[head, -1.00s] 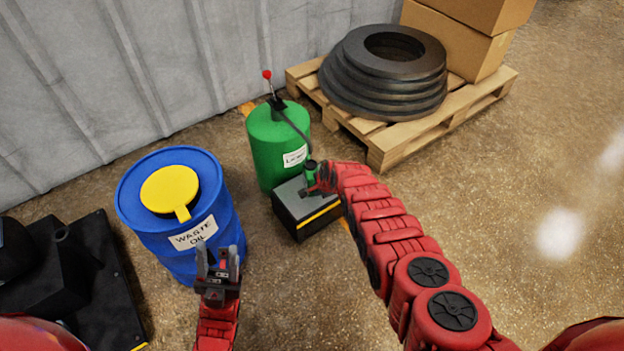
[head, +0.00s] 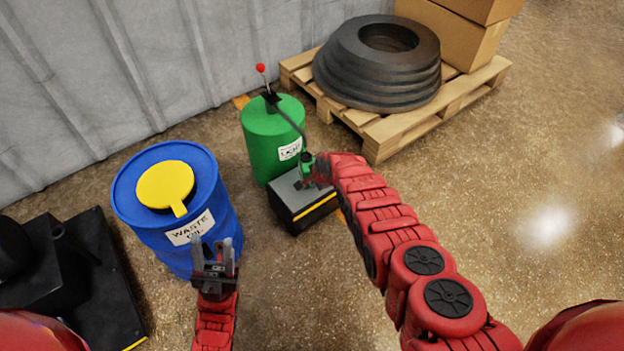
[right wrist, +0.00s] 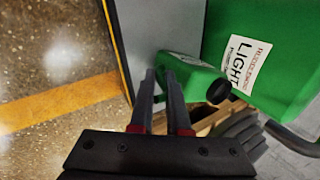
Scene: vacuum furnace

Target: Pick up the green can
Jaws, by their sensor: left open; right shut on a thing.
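The small green can (head: 306,163) is at the grey top of a low box in the head view, in front of a big green drum. My right gripper (head: 313,177) is at the can, its fingers mostly hidden by the wrist. In the right wrist view the can (right wrist: 186,66) has a dark cap and lies past the fingers, with green between them. My right gripper (right wrist: 160,92) is shut on it. I cannot tell whether the can still touches the box. My left gripper (head: 214,254) is open and empty in front of the blue drum.
The green drum (head: 270,155) with a lever pump stands right behind the low box (head: 298,208). A blue waste oil drum (head: 140,195) stands to the left. A pallet (head: 395,140) with dark rings and cartons is behind. The floor at the right is clear.

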